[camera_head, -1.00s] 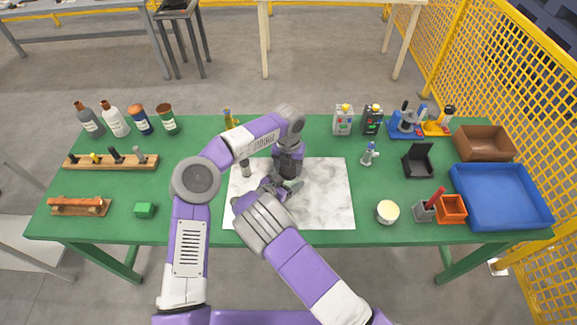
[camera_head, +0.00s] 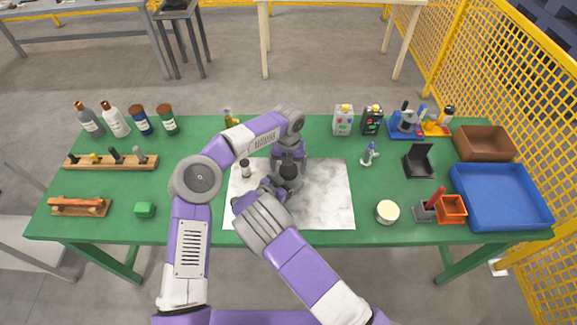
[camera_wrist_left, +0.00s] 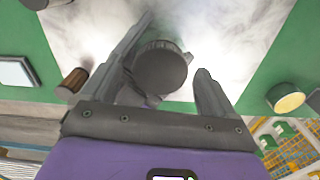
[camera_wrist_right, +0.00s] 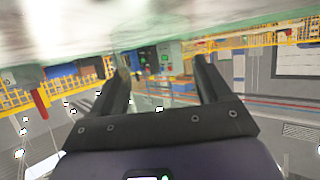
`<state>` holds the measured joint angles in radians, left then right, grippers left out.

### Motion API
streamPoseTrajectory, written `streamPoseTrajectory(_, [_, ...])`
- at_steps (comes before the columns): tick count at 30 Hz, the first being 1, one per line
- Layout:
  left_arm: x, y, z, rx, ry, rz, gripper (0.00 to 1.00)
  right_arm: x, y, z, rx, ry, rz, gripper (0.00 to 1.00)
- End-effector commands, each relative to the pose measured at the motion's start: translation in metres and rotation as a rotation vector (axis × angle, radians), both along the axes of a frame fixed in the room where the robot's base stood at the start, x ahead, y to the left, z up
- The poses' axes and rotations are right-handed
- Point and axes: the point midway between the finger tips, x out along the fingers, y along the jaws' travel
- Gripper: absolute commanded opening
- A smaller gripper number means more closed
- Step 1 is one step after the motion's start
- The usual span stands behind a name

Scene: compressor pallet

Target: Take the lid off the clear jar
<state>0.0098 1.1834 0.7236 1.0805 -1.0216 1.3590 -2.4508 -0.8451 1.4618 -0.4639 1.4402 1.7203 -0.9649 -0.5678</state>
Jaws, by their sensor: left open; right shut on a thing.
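The dark round lid (camera_head: 288,171) shows over the white marbled mat, between my two grippers. In the left wrist view the lid (camera_wrist_left: 162,68) lies between the fingers of my left gripper (camera_wrist_left: 172,50), which is open. My left gripper (camera_head: 287,178) points down from above in the head view. My right gripper (camera_head: 272,187) reaches in low from the front, shut on what appears to be the clear jar. The jar's body is mostly hidden by the lid and grippers. I cannot tell whether the lid is seated or loose.
A small dark-capped container (camera_head: 245,168) stands on the mat (camera_head: 325,200), left of the grippers. A cream-topped round tub (camera_head: 387,211), an orange bin (camera_head: 451,208) and a blue tray (camera_head: 500,197) are at right. The mat's right half is clear.

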Motion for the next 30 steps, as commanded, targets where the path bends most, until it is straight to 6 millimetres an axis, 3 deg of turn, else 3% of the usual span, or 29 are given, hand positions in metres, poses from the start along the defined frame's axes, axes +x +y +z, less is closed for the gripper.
streamPoseTrajectory(6, [0.001, 0.0, 0.029, 0.001, -0.004, 0.001, 0.88, 0.0, 0.0, 0.0, 0.0, 0.0, 0.0, 0.0])
streamPoseTrajectory(12, [0.0, 0.0, 0.044, 0.0, -0.002, -0.018, 0.84, 0.0, 0.0, 0.0, 0.0, 0.0, 0.0, 0.0])
streamPoseTrajectory(21, [0.0, 0.0, 0.071, 0.0, 0.0, -0.258, 0.84, 0.0, 0.0, 0.0, 0.0, 0.0, 0.0, 0.0])
streamPoseTrajectory(25, [-0.001, 0.0, 0.067, 0.001, 0.003, -0.299, 0.84, 0.0, 0.0, 0.0, 0.0, 0.0, 0.0, 0.0])
streamPoseTrajectory(30, [-0.001, 0.0, 0.042, 0.0, 0.005, -0.301, 0.84, 0.0, 0.0, 0.0, -0.001, -0.001, 0.0, 0.0])
